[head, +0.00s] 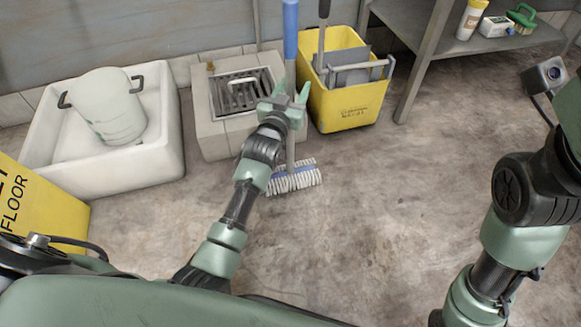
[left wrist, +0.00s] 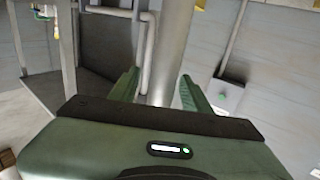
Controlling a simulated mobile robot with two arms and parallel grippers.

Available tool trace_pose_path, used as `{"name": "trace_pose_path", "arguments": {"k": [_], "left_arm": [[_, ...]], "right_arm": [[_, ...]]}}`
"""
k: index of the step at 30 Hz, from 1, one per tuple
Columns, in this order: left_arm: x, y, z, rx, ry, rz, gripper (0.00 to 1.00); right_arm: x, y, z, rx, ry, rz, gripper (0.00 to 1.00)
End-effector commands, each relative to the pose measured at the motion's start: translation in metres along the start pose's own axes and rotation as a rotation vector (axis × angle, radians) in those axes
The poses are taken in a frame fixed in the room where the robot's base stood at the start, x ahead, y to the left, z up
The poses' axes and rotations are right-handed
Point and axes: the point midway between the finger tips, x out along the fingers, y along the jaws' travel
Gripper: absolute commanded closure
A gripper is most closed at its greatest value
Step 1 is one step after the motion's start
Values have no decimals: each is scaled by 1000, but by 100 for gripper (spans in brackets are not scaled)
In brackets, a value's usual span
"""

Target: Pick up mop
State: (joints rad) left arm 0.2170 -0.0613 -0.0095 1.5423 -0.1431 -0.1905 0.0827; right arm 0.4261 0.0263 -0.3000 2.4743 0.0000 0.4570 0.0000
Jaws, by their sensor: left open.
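The mop stands nearly upright, with a blue upper handle (head: 290,28), a grey pole and a blue-and-white striped head (head: 293,178) on the floor. My left gripper (head: 290,92) is open at the pole, its two green fingertips pointing toward it. In the left wrist view, a thick grey pole (left wrist: 173,45) rises between the open fingers of this gripper (left wrist: 160,76). I cannot tell whether either finger touches it. The gripper and wrist hide part of the pole in the head view. My right arm shows at the right edge, but its gripper is out of frame.
A yellow mop bucket (head: 345,106) with a wringer stands right of the mop. Behind it is a grated floor basin (head: 213,130). A white sink (head: 160,165) holding a pale bucket (head: 108,105) is left. A metal shelf (head: 425,45) stands upper right. Central floor is clear.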

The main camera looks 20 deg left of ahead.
Motion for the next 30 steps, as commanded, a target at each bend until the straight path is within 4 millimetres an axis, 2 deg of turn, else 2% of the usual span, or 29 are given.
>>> {"name": "trace_pose_path", "arguments": {"k": [6,7,9,12,30], "left_arm": [[1,0,-1,0,0,0,52],[1,0,-1,0,0,0,58],[1,0,-1,0,0,0,77],[1,0,-1,0,0,0,100],[1,0,-1,0,0,0,100]], "right_arm": [[1,0,0,0,1,0,64],[1,0,0,0,1,0,64],[1,0,0,0,1,0,64],[1,0,0,0,1,0,64],[1,0,0,0,1,0,64]]}}
